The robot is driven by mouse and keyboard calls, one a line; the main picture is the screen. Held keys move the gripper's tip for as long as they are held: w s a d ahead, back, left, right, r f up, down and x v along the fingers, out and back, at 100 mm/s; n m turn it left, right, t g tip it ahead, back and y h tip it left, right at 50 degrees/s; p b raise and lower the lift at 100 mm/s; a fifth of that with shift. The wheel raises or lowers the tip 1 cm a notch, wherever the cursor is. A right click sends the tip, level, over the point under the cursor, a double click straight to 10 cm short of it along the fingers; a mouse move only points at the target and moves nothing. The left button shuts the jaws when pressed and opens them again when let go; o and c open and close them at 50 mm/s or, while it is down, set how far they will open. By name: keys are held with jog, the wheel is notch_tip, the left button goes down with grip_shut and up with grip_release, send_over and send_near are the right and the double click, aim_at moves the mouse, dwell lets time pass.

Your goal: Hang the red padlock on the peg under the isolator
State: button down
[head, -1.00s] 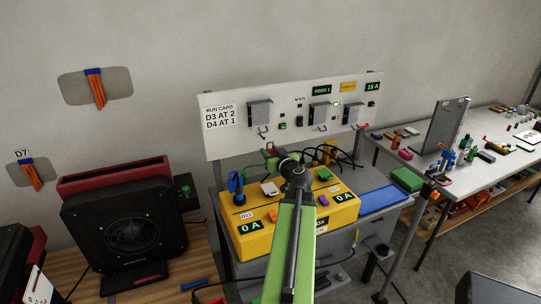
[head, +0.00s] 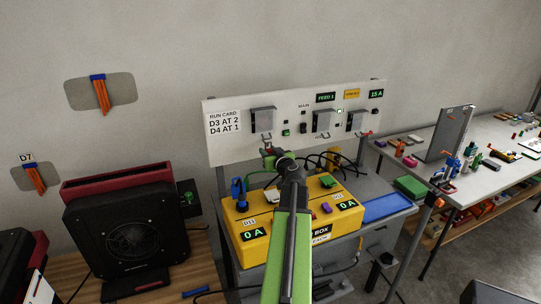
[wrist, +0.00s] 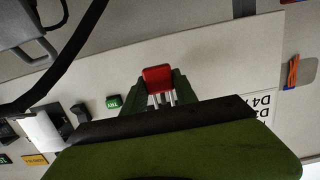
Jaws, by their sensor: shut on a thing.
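My gripper (wrist: 160,90) is shut on the red padlock (wrist: 158,77), whose pale shackle legs point down in the inverted wrist view. In the head view my gripper (head: 269,154) is in front of the panel's lower edge, just below the left isolator (head: 262,121). A small hook-like peg (head: 267,138) shows under that isolator. The middle isolator (head: 322,122) and right isolator (head: 355,121) are further along the white panel (head: 235,151). In the wrist view, my gripper hides the left isolator and its peg; I cannot tell whether the padlock touches the peg.
A yellow box (head: 256,218) with displays and a blue plug (head: 239,193) stands below the panel. Black cables (head: 345,165) loop to the right of my gripper. A black fan unit (head: 130,240) is at left, and a cluttered workbench (head: 480,178) at right.

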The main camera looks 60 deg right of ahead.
jog(key=shift+w+d, duration=0.45)
jog(key=shift+w, duration=0.1)
jog(key=shift+w+d+f+b, duration=0.4)
jog(key=shift+w+f+b, duration=0.15)
jog(key=shift+w, duration=0.05)
jog(key=c, duration=0.9)
grip_release()
jog(key=shift+a, duration=0.1)
